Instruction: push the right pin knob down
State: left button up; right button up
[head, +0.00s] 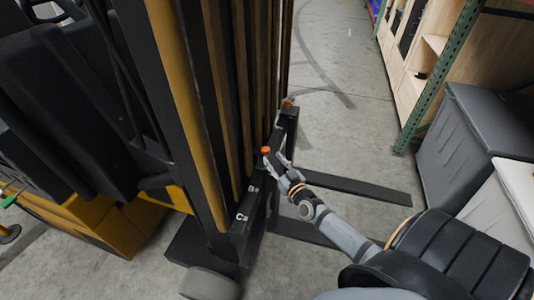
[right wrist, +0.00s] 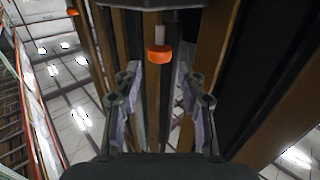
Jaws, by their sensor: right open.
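Two orange pin knobs sit on the black fork carriage of a yellow and black forklift. The nearer orange knob (head: 266,150) is beside my right gripper (head: 280,165) in the head view. The farther orange knob (head: 288,103) stands higher up in that view, apart from the gripper. In the right wrist view, one orange knob (right wrist: 158,53) on a pale pin shows just beyond the fingertips, roughly centred between them. My right gripper (right wrist: 160,78) is open with nothing between its fingers. No contact with the knob is visible. My left gripper is not in view.
The forklift mast (head: 215,110) rises close to the left of the gripper. Two forks, one of them the upper fork (head: 360,189), stick out to the right at the arm. Grey bins (head: 480,130) and a green shelf post (head: 435,80) stand at right. Open floor lies beyond.

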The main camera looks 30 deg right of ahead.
aim_at(268, 153)
jog(key=w, duration=0.3)
jog(key=w+b, duration=0.1)
jog(key=w, duration=0.1)
jog(key=shift+w+d, duration=0.15)
jog(key=shift+d, duration=0.1)
grip_shut()
jog(key=shift+f, duration=0.1)
